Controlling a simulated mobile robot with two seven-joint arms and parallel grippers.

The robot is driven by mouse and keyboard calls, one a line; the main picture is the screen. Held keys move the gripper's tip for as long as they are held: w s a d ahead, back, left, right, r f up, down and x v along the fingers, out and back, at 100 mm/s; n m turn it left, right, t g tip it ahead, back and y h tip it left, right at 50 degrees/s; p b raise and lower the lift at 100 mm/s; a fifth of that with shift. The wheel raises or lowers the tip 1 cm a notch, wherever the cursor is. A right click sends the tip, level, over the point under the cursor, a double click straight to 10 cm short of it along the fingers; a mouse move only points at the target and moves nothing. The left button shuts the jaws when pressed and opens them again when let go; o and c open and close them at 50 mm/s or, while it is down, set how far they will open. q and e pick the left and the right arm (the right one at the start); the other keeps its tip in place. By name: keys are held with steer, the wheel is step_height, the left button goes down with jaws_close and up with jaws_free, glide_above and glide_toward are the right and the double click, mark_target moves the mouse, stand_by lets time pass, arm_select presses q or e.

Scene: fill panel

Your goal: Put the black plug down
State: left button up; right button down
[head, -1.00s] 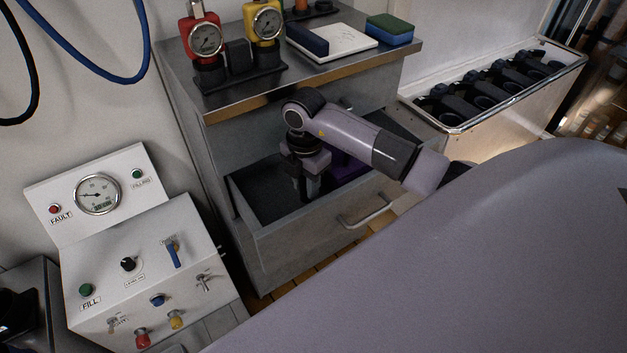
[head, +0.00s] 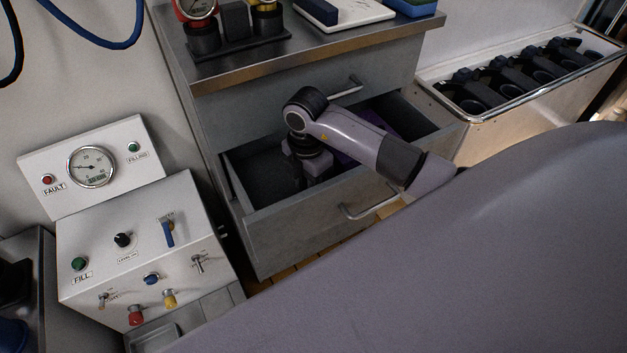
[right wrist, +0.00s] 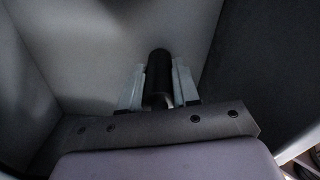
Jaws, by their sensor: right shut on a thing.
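The black plug (right wrist: 158,72) shows in the right wrist view as a dark cylinder between the two fingers of my right gripper (right wrist: 158,92). The gripper is shut on it. In the head view my right gripper (head: 310,178) points down inside the open lower drawer (head: 310,225) of the grey cabinet, in its left part. The plug is hidden there by the gripper and the drawer front. I cannot tell whether the plug touches the drawer floor. My left gripper is not in view.
A purple item (head: 350,147) lies in the drawer behind my right arm. The drawer's front wall and handle (head: 370,205) stand close in front of the gripper. A white panel (head: 140,240) with gauge and knobs is at left. A rack of black items (head: 530,75) is at right.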

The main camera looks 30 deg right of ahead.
steer(key=shift+f, duration=0.15)
steer(key=shift+a+f, duration=0.1)
steer(key=c, duration=0.8)
jaws_free()
step_height(320, 180, up, 12)
steer(key=shift+r+p, duration=0.15)
steer(key=shift+p, duration=1.1)
